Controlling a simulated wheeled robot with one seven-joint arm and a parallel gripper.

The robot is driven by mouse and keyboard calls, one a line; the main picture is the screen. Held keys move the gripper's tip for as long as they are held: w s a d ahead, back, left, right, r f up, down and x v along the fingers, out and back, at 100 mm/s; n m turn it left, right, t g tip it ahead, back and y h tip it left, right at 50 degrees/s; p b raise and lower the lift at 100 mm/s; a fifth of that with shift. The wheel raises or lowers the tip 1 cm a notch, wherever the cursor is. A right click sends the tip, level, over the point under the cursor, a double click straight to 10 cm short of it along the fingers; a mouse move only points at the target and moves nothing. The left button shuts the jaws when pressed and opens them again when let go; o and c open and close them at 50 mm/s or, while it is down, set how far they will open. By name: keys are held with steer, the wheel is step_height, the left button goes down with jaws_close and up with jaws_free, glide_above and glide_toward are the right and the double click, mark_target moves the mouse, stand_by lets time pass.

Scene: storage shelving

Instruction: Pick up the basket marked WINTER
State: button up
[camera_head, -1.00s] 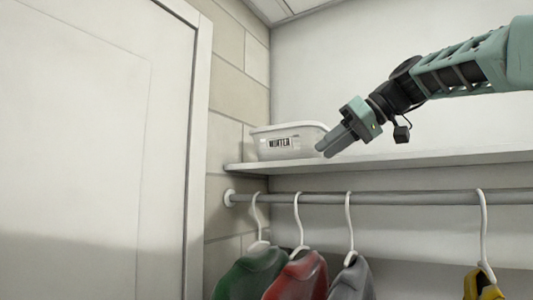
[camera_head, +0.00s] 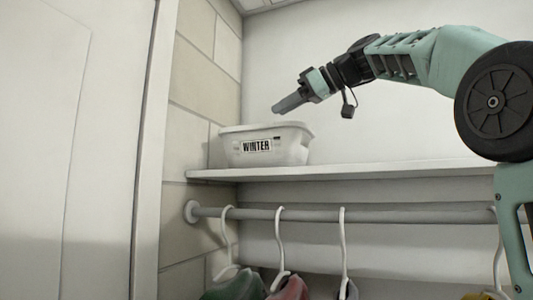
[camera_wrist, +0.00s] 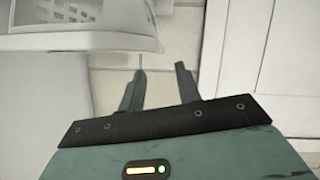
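The white basket marked WINTER (camera_head: 232,152) stands upright on the shelf, in the left corner against the brick wall. Its black-lettered label (camera_head: 257,146) faces me. My gripper (camera_head: 277,109) is above the basket's rim, pointing down and left, and looks apart from it. In the wrist view, my gripper (camera_wrist: 160,68) has its two fingers spread with nothing between them. Part of the basket (camera_wrist: 125,13) shows at the upper left of that view, beside the fingers.
The white shelf (camera_head: 390,169) is bare to the right of the basket. A grey rail (camera_head: 380,217) runs below it with several white hangers and clothes. A white door or panel (camera_head: 70,150) stands at the left. The brick wall (camera_head: 195,80) borders the basket's left side.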

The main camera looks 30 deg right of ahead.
steer(key=p, duration=0.3)
glide_above(258, 144)
steer(key=f, duration=0.3)
steer(key=shift+s+a, duration=0.2)
steer(key=shift+s, duration=0.2)
jaws_close()
